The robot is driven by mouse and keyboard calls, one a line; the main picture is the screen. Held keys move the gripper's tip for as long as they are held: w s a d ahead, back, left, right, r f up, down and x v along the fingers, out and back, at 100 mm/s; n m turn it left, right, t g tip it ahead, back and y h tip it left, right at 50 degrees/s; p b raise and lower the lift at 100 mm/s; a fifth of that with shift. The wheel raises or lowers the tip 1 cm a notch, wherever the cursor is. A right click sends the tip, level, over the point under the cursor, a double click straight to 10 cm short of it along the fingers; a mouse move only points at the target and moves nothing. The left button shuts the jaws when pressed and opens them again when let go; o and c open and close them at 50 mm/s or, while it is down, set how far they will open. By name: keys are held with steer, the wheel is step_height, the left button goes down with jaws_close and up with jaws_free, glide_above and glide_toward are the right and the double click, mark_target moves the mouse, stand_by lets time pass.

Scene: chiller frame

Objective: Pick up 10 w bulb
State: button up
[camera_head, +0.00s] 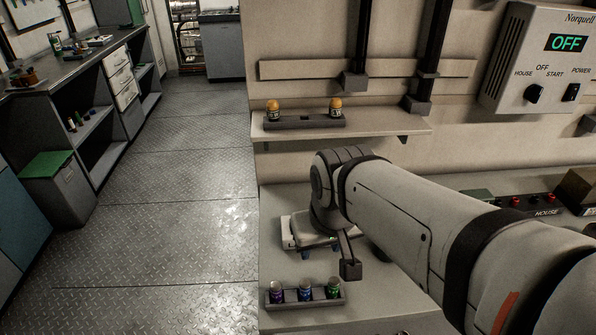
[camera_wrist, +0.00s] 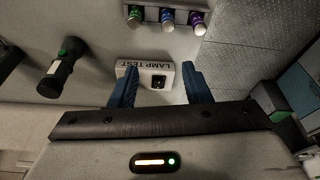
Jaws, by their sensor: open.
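Three small bulb-like items stand in a dark rack (camera_head: 320,301) on the lower bench: a purple one (camera_head: 277,292), a blue one (camera_head: 305,291) and a green one (camera_head: 333,288). They also show at the top of the wrist view, as green (camera_wrist: 135,14), blue (camera_wrist: 167,17) and purple (camera_wrist: 198,21). Two orange-topped bulbs (camera_head: 273,109) (camera_head: 335,108) stand in another rack (camera_head: 304,122) on the shelf. No wattage is readable, so I cannot tell which is 10 W. My gripper (camera_wrist: 160,72) is open and empty, pointing at the bench, apart from the rack.
A white LAMP TEST box (camera_wrist: 145,80) shows between my fingers. A black flashlight-like object (camera_wrist: 62,68) lies left of it. The shelf (camera_head: 385,126) overhangs the bench behind my arm. A control box reading OFF (camera_head: 540,60) hangs at right. Open floor (camera_head: 160,235) lies left.

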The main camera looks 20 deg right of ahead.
steer(key=shift+o, duration=1)
steer(key=w+d+f+b, duration=0.2)
steer(key=w+d+f, duration=0.1)
steer(key=w, duration=0.7)
steer(key=shift+w+d+t, duration=0.2)
steer(key=shift+d+t, duration=0.1)
steer(key=shift+d, duration=0.05)
steer(key=w+d+f+b, duration=0.2)
steer(key=w+d+f, duration=0.2)
steer(key=w+d, duration=0.3)
steer(key=shift+t, duration=0.4)
steer(key=x, duration=0.5)
steer(key=a+p+x, duration=0.1)
steer(key=x, duration=0.2)
steer(key=shift+w, duration=0.2)
steer(key=shift+c, duration=0.5)
steer(key=shift+r, duration=0.15)
steer(key=c, duration=1)
